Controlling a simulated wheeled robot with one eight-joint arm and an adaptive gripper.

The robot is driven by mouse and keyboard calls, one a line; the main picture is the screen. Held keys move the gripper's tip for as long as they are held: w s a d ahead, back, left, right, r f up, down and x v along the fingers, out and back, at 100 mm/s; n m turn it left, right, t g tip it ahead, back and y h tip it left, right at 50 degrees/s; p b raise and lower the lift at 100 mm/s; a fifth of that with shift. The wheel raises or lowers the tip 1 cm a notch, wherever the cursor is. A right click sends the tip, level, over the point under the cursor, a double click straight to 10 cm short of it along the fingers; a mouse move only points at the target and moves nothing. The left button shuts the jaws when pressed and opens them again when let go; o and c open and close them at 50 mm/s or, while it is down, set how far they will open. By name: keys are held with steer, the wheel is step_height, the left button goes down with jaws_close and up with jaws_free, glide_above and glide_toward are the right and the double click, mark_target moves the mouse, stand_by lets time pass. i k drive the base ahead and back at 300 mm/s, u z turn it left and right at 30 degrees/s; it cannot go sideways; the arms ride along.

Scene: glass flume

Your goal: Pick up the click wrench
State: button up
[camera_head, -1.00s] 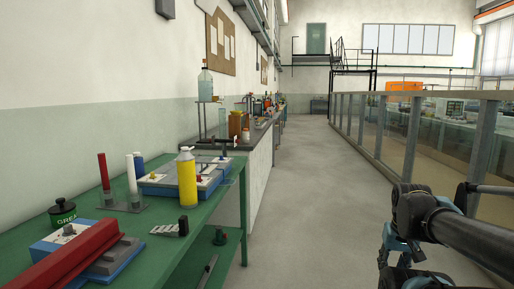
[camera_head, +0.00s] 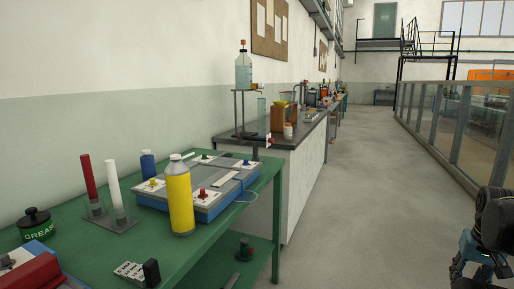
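I cannot make out the click wrench for certain. A long, thin dark tool (camera_head: 232,281) lies on the lower shelf of the green bench, cut off by the bottom edge of the head view; I cannot tell if it is the click wrench. Part of my arm, black with teal pieces, shows at the lower right, over the floor and well apart from the bench. My gripper cannot be made out.
The green bench (camera_head: 212,253) carries a yellow bottle (camera_head: 180,203), a blue-edged panel box (camera_head: 216,171), red and white tubes on a stand, a grease tub (camera_head: 37,224) and a red item (camera_head: 38,277). A glass-walled flume (camera_head: 440,122) runs along the right. The aisle floor between is clear.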

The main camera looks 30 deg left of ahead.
mark_target(243, 137)
steer(key=u, duration=0.4)
steer(key=i, duration=1)
steer(key=u, duration=0.95)
steer(key=i, duration=0.45)
steer(key=u, duration=0.2)
